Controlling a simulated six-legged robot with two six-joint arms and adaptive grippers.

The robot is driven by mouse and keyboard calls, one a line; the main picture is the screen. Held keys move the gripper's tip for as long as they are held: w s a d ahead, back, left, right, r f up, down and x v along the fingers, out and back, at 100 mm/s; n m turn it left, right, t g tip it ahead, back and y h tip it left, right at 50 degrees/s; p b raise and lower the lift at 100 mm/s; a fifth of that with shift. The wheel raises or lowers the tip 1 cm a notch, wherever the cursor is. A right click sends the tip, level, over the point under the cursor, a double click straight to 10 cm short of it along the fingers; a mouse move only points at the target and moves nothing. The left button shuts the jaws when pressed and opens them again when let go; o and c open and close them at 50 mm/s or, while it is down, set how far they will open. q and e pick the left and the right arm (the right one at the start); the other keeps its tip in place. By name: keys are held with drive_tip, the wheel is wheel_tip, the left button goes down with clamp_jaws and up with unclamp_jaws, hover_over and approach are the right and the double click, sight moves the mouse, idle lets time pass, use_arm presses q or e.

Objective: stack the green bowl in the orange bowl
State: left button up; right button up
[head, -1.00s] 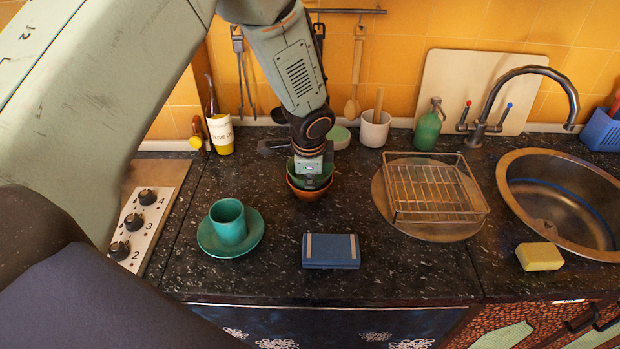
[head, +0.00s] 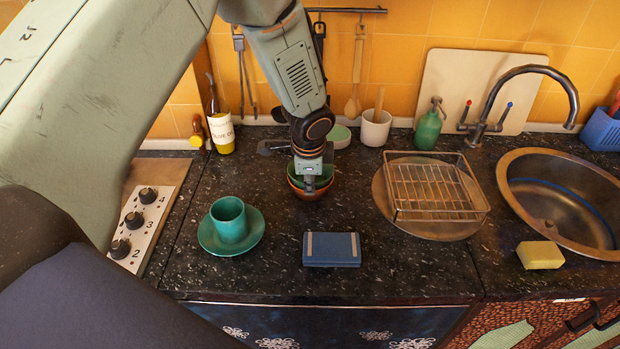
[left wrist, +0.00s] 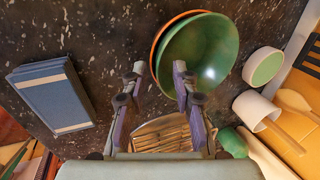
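The green bowl (left wrist: 205,55) sits inside the orange bowl (left wrist: 162,36), whose rim shows as a thin band along one side in the left wrist view. In the head view the green bowl (head: 326,177) is partly hidden by my left gripper (head: 311,187), and the orange bowl (head: 308,194) shows below it on the counter. My left gripper's fingers (left wrist: 159,67) are spread apart, one outside the bowls' rim and one over the inside of the green bowl. My right gripper is not in view.
A blue box (head: 332,250) lies in front of the bowls. A teal cup (head: 228,219) on a saucer (head: 206,240) is at left. A wire rack (head: 433,188) stands at right, before the sink (head: 560,200). A white pot (head: 374,131) and green-topped container (head: 340,137) are behind.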

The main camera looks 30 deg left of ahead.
use_arm(q)
drive_tip(key=shift+r, duration=0.4)
drive_tip(key=p+v, duration=0.2)
drive_tip(key=v, duration=0.9)
drive_tip(key=shift+r, duration=0.35)
drive_tip(key=shift+s+d, duration=0.1)
